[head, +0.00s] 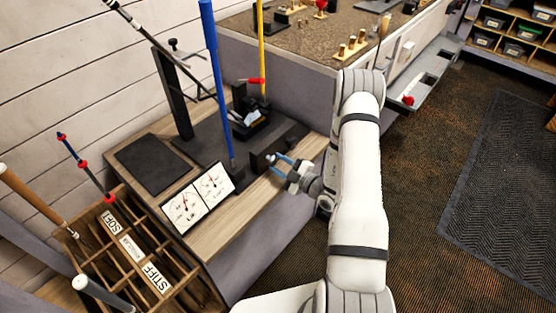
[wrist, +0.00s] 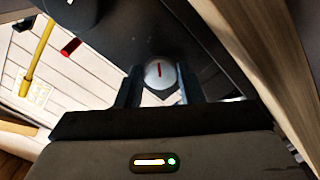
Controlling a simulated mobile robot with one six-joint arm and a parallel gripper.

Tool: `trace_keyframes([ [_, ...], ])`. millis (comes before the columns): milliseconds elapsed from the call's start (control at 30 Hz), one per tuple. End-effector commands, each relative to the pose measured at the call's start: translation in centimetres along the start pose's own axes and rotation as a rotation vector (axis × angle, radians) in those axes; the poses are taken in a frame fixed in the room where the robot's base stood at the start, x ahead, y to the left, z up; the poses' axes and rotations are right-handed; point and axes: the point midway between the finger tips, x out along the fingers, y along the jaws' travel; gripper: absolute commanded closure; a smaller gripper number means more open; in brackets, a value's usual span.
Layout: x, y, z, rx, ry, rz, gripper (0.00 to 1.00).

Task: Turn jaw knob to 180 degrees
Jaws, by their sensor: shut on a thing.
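The jaw knob (wrist: 160,73) is a round pale grey knob with a short red mark on its face, seen in the wrist view. The red mark runs nearly upright in that picture. My gripper (wrist: 166,88) has one finger on each side of the knob and is shut on it. In the head view my gripper (head: 283,163) is at the front edge of the bench, at the dark block (head: 262,158) of the machine. The knob itself is hidden or too small to tell in the head view.
A tall blue post (head: 216,80) and a yellow post (head: 260,45) rise from the dark machine base. A wooden divided box (head: 130,245) holds several clubs at lower left. Carpet lies open at right.

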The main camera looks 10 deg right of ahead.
Motion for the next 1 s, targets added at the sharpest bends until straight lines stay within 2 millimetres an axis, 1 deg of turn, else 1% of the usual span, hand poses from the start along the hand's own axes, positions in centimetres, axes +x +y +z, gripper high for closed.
trace_keyframes([
  [100, -0.12, -0.20, -0.09, 0.117, -0.005, -0.007, 0.88],
  [600, -0.13, -0.41, -0.25, 0.579, -0.007, -0.007, 0.88],
  [800, -0.12, -0.37, -0.39, 0.722, -0.009, -0.008, 0.88],
  [1000, -0.14, -0.57, -0.36, 0.817, -0.009, -0.008, 0.88],
])
